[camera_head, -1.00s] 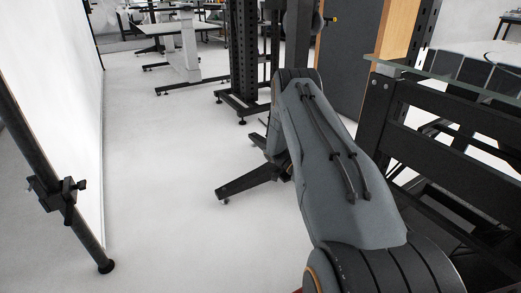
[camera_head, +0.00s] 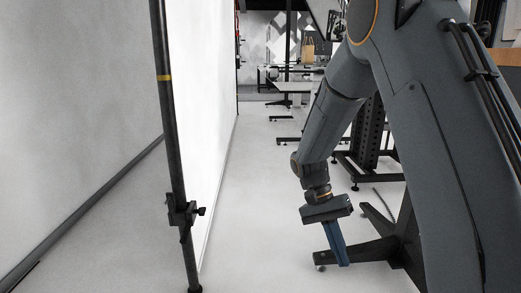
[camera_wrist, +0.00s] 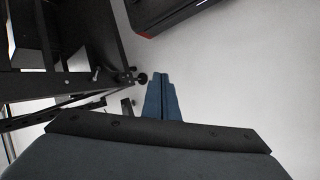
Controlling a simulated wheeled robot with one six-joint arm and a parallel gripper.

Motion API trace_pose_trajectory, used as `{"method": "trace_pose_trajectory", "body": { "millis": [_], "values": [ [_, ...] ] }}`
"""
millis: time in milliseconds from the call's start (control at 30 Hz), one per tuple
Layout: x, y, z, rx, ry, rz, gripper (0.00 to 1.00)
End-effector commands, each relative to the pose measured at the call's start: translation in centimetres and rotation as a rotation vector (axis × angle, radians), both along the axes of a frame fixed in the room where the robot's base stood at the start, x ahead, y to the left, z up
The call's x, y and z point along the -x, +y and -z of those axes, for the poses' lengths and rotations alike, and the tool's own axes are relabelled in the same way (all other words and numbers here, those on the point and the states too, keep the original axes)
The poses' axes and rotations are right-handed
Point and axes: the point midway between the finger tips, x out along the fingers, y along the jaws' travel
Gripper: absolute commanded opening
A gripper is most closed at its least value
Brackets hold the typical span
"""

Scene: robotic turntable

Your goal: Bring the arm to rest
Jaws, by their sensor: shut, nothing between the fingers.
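My gripper (camera_head: 342,262) hangs at the end of my arm in the head view, with its blue fingers together and pointing down toward the floor. In the wrist view the two blue fingers of my gripper (camera_wrist: 163,78) lie side by side, closed and empty. My arm (camera_head: 335,105) comes down from the upper right of the head view, bent at the elbow, with its large upper link filling the right side. The fingertips overlap a black stand foot (camera_head: 372,250) in the head view; I cannot tell how far apart they are.
A black pole (camera_head: 172,120) with a clamp (camera_head: 184,212) stands left of my arm, before a white panel (camera_head: 205,90). Work tables (camera_head: 298,88) stand farther back. Pale floor (camera_head: 250,200) is clear between pole and gripper. A dark frame (camera_wrist: 60,50) is left in the wrist view.

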Motion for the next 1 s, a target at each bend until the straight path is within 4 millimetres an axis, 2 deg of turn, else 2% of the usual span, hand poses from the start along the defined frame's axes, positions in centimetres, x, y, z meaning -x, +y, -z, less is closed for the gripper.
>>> {"method": "trace_pose_trajectory", "body": {
  "millis": [33,200,400,500,700,1000],
  "values": [
    [0.9,2.5,-1.3,-0.05,-0.023,-0.068,0.0],
    [4.7,9.3,-4.1,-0.218,-0.088,-0.289,0.0],
    [10.4,15.8,-6.8,-0.4,-0.166,-0.559,0.0],
    [13.4,18.1,-7.7,-0.478,-0.203,-0.683,0.0],
    [17.7,20.7,-8.6,-0.581,-0.259,-0.861,0.0],
    [22.3,22.6,-9.2,-0.68,-0.322,-1.048,0.0]
  ]
}}
